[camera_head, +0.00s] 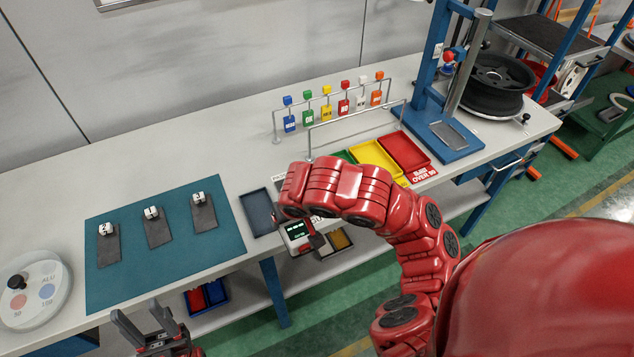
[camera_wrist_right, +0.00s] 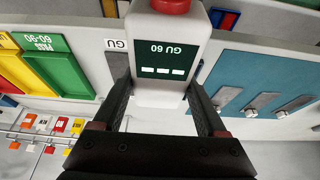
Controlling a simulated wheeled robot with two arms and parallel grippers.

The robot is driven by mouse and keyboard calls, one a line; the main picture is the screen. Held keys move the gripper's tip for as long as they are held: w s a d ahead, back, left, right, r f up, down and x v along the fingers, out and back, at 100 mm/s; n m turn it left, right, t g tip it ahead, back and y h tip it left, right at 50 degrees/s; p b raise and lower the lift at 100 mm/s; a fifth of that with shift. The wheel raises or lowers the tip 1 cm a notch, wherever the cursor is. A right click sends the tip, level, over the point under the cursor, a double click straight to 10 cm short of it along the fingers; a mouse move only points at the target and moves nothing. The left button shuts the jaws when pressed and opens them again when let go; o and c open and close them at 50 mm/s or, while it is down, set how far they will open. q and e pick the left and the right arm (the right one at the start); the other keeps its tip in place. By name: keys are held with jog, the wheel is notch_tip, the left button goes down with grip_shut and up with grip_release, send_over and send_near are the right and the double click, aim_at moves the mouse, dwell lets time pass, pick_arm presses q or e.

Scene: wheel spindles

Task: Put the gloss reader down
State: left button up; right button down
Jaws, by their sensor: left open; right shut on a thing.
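The gloss reader (camera_head: 297,232) is a white block with a dark screen. In the right wrist view the gloss reader (camera_wrist_right: 167,84) shows "GU 60" on its screen and a red knob at the top edge. My right gripper (camera_wrist_right: 163,104) is shut on its sides. My left gripper (camera_head: 143,328) is open and empty, in front of the bench at lower left.
A teal mat (camera_head: 165,266) holds three dark strips with white tags. Green, yellow (camera_head: 374,157) and red (camera_head: 404,151) trays lie behind my right arm. A tag rack (camera_head: 335,101) stands at the back. A round white dial (camera_head: 38,290) is at far left.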

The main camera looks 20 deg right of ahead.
jog(key=w+p, duration=0.2)
jog(key=shift+d+r+p, duration=0.15)
jog(key=shift+d+p, duration=0.15)
jog(key=shift+d, duration=0.1)
jog(key=w+b, duration=0.1)
jog(key=w, duration=0.1)
jog(key=w+d+f, duration=0.1)
jog(key=w, duration=0.1)
jog(key=w+d+b, duration=0.1)
jog(key=shift+w+d+f+b, duration=0.15)
jog(key=shift+w+b, duration=0.2)
jog(key=shift+w, duration=0.05)
jog(key=w, duration=0.2)
jog(key=w+d, duration=0.2)
jog(key=w, duration=0.1)
jog(key=shift+w+d+f+p, duration=0.1)
jog(key=shift+w+d+p, duration=0.1)
jog(key=shift+w+p, duration=0.15)
jog(key=shift+w+d, duration=0.2)
jog(key=shift+w+d+f+p, duration=0.1)
jog(key=shift+w+p, duration=0.1)
jog(key=shift+p, duration=0.2)
notch_tip(320, 180, down, 3)
jog(key=shift+r+p, duration=0.15)
jog(key=shift+p, duration=0.7)
jog(key=shift+f, duration=0.3)
jog(key=shift+f, duration=0.1)
